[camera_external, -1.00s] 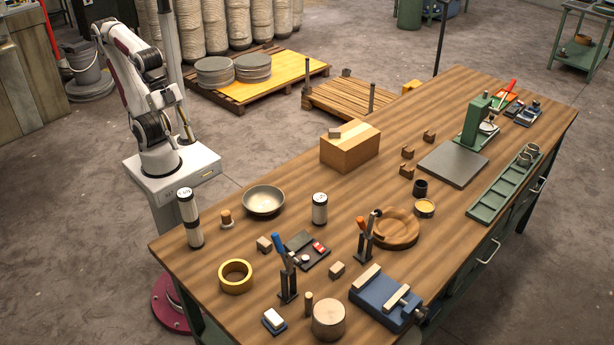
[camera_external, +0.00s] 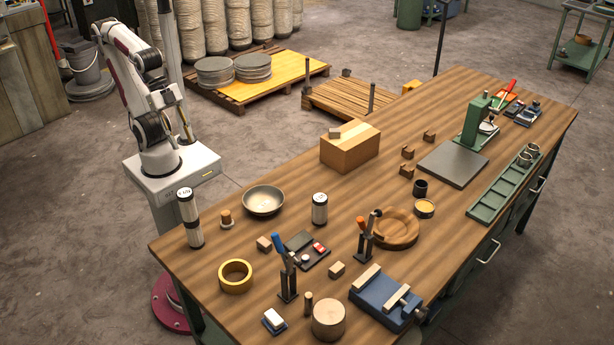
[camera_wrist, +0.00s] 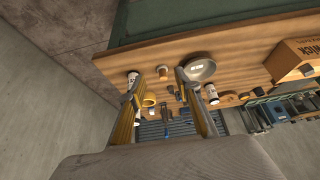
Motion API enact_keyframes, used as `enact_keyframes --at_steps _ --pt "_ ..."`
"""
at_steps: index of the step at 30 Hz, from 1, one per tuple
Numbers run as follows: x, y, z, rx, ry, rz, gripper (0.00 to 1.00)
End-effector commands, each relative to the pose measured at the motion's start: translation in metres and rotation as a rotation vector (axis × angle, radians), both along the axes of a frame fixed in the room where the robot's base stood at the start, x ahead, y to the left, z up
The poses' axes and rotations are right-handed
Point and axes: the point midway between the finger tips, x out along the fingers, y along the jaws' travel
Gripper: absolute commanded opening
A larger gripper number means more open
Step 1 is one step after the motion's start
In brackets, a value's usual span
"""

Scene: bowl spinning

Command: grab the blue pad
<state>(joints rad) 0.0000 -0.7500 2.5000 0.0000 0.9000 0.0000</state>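The blue pad (camera_external: 274,320) is a small blue block with a white top. It lies at the near left edge of the wooden bench in the external view. I cannot pick it out for certain in the wrist view. My gripper (camera_wrist: 157,90) has its two fingers spread apart with nothing held between them. In the external view my gripper (camera_external: 186,127) hangs beside my arm's pedestal, beyond the bench's far left edge and well away from the pad.
A tall canister (camera_external: 189,218) and a metal bowl (camera_external: 263,200) stand toward my arm. A blue vise (camera_external: 382,302) sits right of the cylinder.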

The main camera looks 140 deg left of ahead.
Motion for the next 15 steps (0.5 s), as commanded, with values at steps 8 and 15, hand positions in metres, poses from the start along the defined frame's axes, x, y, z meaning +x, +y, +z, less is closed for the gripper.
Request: enact_keyframes --at_steps 8,15 --pt "0.009 0.001 0.003 0.005 -0.01 0.001 0.33" --pt "0.047 0.006 0.011 0.024 -0.052 0.006 0.33"
